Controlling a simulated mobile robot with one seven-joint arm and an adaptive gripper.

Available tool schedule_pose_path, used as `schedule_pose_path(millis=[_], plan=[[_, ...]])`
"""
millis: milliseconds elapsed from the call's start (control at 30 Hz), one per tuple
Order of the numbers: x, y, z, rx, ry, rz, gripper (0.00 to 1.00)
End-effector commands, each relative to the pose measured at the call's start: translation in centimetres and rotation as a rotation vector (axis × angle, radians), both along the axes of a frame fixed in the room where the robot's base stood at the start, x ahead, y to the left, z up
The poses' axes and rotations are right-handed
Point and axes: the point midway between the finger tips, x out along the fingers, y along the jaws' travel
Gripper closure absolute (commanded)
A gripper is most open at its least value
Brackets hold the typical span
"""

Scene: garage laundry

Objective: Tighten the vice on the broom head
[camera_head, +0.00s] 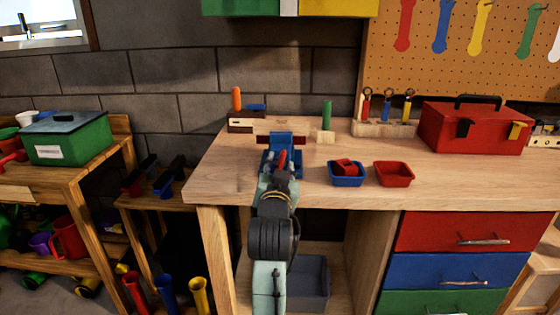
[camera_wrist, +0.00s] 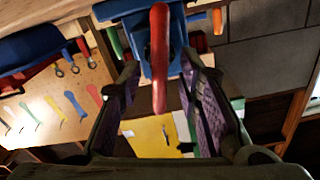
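The blue vice (camera_head: 283,141) stands on the workbench, beyond the end of my arm. My gripper (camera_wrist: 161,72) is open, with one finger on each side of the red handle and visible gaps between. My arm hides the lower front of the vice in the head view.
A blue bin (camera_head: 346,181) holding a red item and a red bin (camera_head: 394,180) stand right of the vice. A red toolbox (camera_head: 474,128) is farther right. Behind are a wooden block with an orange handle (camera_head: 237,98) and a green upright item (camera_head: 327,115).

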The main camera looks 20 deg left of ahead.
Motion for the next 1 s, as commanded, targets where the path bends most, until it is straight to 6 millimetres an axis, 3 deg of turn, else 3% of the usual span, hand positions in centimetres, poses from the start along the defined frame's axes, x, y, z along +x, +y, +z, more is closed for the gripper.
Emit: schedule_pose_path(millis=[400, 867, 1000], plan=[[0.95, 0.25, 0.01, 0.0, -0.001, 0.0, 0.68], [0.93, 0.25, -0.01, 0.0, 0.0, 0.0, 0.98], [0.93, 0.25, -0.01, 0.0, 0.0, 0.0, 1.0]])
